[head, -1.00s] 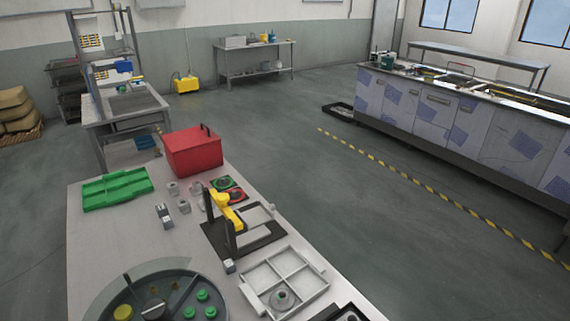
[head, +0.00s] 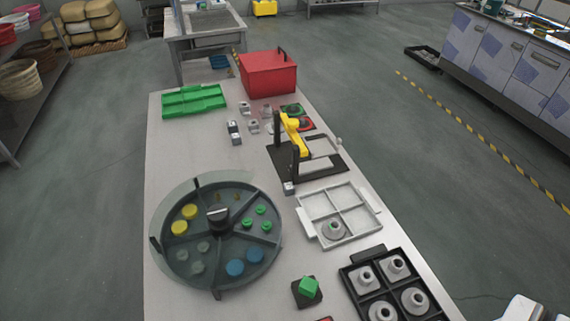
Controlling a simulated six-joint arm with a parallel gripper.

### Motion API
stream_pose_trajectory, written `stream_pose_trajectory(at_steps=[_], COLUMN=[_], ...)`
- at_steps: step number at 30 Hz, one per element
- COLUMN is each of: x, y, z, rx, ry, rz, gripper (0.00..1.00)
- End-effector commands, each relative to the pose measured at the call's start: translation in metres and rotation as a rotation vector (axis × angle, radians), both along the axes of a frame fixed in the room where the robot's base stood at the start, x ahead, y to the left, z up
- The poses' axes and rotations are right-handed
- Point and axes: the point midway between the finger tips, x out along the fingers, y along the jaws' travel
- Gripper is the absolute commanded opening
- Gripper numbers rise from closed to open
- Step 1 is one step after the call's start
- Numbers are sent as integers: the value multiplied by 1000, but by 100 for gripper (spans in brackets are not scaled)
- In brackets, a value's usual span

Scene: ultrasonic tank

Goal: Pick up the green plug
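Several small round green plugs sit together in one compartment of the dark round divided tray. One green plug (head: 260,210) is at the back of this group, another green plug (head: 247,224) at its left, and another green plug (head: 266,226) at its right. The round tray (head: 217,292) stands at the left of the table, with a dark knob at its middle. I cannot tell which green plug the task means. My gripper is not in view.
A green block on a black base (head: 301,300), a black tray of grey flanged parts (head: 352,285) and a grey four-part tray (head: 376,212) stand right of the round tray. Behind are a yellow-and-black fixture (head: 297,138), a red box (head: 268,76) and a green tray (head: 194,100). The left-middle tabletop is clear.

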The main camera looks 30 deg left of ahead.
Motion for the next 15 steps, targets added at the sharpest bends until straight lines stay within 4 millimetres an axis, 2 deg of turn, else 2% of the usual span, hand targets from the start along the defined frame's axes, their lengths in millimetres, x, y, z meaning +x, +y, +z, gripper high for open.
stream_pose_trajectory(at_steps=[13, 15], x=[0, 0], y=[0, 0], z=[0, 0], rx=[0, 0], ry=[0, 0], rz=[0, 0], gripper=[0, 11])
